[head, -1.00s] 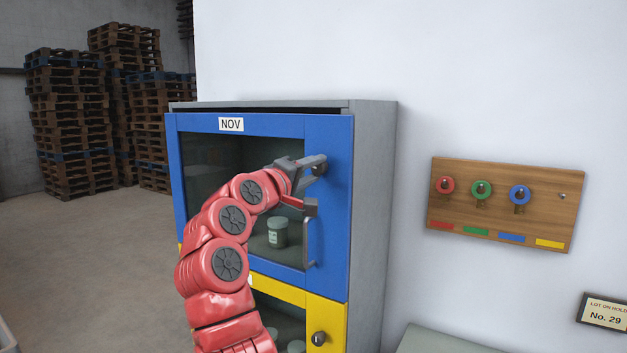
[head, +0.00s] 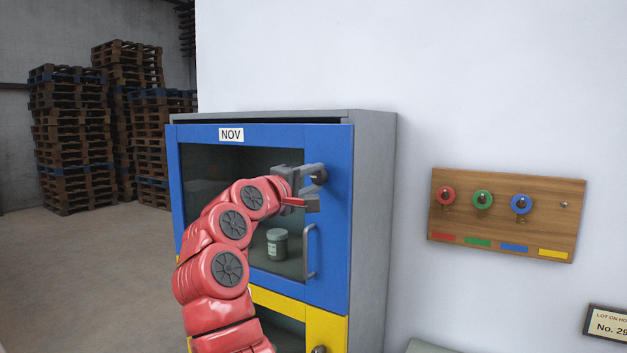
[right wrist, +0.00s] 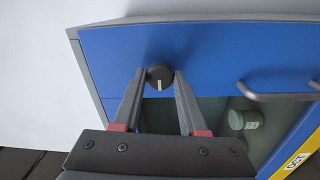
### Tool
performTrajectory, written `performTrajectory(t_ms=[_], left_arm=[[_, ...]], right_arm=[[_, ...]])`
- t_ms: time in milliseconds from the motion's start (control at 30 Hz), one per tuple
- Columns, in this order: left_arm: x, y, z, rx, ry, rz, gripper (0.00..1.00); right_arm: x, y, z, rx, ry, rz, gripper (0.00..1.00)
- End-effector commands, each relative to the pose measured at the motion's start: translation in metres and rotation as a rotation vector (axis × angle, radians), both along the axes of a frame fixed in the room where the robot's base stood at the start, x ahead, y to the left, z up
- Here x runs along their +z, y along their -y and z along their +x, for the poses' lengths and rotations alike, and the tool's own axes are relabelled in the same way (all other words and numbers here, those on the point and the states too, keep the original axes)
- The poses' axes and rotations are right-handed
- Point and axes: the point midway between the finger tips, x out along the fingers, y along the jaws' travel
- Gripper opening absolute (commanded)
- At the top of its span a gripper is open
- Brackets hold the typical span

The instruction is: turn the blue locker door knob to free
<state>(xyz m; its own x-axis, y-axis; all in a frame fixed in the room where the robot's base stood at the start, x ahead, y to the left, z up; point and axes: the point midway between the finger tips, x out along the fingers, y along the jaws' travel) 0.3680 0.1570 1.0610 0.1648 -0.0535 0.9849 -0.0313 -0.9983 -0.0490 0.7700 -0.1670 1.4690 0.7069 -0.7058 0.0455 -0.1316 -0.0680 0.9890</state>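The blue locker door (head: 335,240) is shut, with a glass pane and a "NOV" label. Its dark round knob (right wrist: 159,76) shows in the right wrist view, with a white mark at its lower edge, towards the glass. My right gripper (head: 316,189) is at the knob from the left. In the right wrist view its two fingers (right wrist: 160,80) stand on either side of the knob, very close to it, with no clear grip. In the head view the lower finger looks apart from the knob. My left gripper is in neither view.
The blue door's bar handle (head: 311,252) is just below my gripper. A yellow door (head: 326,329) lies beneath. A wooden board (head: 560,215) with red, green and blue ringed items hangs on the wall at right. A grey-green jar (head: 277,244) stands behind the glass.

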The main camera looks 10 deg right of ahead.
Motion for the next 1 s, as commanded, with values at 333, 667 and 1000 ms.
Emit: performTrajectory(t_ms=[333, 667, 1000], left_arm=[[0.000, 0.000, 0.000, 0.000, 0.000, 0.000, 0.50], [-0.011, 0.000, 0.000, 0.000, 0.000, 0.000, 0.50], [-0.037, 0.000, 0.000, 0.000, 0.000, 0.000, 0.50]], right_arm=[[0.000, 0.000, 0.000, 0.000, 0.001, 0.001, 0.72], [-0.004, -0.020, -0.018, 0.004, 0.004, 0.003, 0.72], [-0.009, -0.082, -0.081, 0.004, 0.004, 0.002, 0.72]])
